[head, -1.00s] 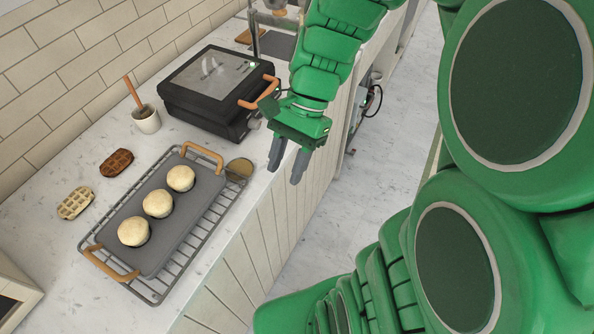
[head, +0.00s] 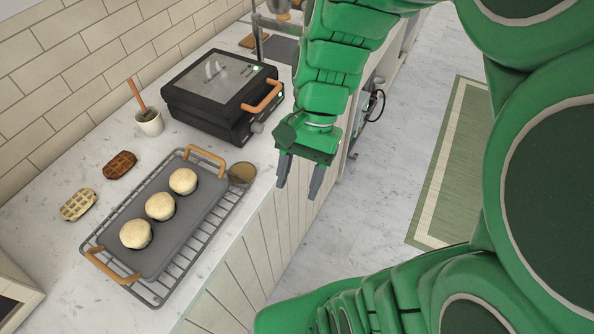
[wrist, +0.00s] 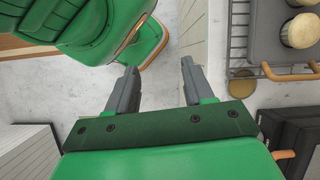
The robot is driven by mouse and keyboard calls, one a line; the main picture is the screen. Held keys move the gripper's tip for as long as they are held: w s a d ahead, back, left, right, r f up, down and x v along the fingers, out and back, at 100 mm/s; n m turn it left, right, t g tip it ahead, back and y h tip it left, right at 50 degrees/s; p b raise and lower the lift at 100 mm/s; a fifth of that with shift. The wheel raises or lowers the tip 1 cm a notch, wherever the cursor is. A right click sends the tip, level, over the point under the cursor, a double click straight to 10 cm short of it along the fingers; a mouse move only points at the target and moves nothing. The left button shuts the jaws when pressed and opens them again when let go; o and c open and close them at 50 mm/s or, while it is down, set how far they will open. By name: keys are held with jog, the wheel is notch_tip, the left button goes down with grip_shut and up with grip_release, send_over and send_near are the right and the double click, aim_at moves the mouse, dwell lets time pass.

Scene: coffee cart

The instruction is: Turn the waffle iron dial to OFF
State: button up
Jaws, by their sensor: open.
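The black waffle iron (head: 215,95) stands closed on the counter in the head view, with a copper-coloured handle (head: 263,96) and a small green light at its back right. Its grey dial (head: 257,127) is on the front side facing the counter edge; its setting is too small to read. My gripper (head: 298,190) is open and empty, pointing down past the counter edge, to the right of and below the dial. In the wrist view my gripper (wrist: 158,80) has its fingers apart over the floor. A dark corner of the waffle iron (wrist: 295,130) shows at lower right there.
A wire rack (head: 150,292) holds a griddle tray (head: 195,215) with three round cakes. The floor (head: 370,195) beside the counter is clear.

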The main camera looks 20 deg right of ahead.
jog(key=shift+w+a+f+m+y, duration=0.3)
jog(key=shift+w+a+m+y, duration=0.05)
jog(key=shift+w+m+y, duration=0.05)
jog(key=m+t+y, duration=0.9)
jog(key=m+t, duration=0.1)
jog(key=m, duration=1.4)
send_near(262, 129)
jog(key=shift+w+a+f, duration=0.15)
jog(key=shift+w+a, duration=0.05)
jog(key=shift+a, duration=0.1)
jog(key=shift+x, duration=3.85)
